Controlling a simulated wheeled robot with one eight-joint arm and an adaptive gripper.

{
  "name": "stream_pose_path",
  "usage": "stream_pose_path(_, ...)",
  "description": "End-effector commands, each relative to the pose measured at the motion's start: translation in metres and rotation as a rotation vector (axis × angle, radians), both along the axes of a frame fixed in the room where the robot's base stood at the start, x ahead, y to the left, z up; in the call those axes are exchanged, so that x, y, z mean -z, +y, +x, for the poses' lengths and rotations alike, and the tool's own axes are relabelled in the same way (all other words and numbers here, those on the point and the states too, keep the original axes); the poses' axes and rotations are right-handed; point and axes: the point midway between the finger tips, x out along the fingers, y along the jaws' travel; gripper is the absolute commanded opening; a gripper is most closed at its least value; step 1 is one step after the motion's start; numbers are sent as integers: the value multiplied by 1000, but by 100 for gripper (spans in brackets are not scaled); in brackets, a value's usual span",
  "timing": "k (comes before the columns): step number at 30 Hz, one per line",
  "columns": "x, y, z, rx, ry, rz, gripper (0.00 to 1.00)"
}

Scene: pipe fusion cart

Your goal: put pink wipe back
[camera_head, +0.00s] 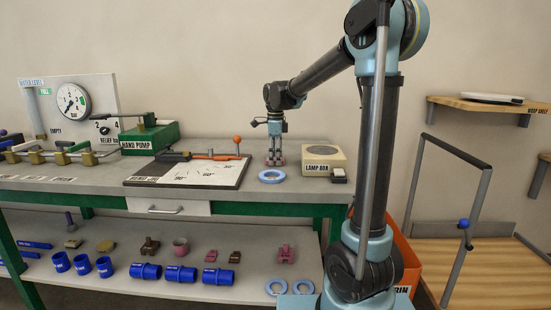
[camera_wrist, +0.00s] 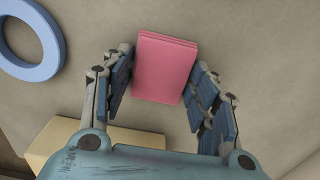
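The pink wipe (camera_wrist: 165,68) is a flat stacked pink pad. In the wrist view it lies between the fingertips of my gripper (camera_wrist: 162,85), with a narrow gap at the fingers' sides. The gripper is open around it and does not appear to clamp it. In the head view my gripper (camera_head: 275,155) points straight down at the grey bench top, left of the lamp box. The wipe is small there and mostly hidden by the fingertips.
A light blue ring (camera_head: 271,176) lies in front of my gripper. The cream lamp box (camera_head: 323,160) stands close on the right. A dark-edged board (camera_head: 188,172) with an orange-handled tool is on the left. The shelf below (camera_head: 130,285) holds blue couplings and pink and brown pieces.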

Motion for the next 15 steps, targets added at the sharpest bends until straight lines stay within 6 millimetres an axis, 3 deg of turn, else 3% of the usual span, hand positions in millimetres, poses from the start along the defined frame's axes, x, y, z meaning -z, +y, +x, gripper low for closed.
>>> stream_pose_path(15, -7, 0, 0, 0, 0, 0, 69)
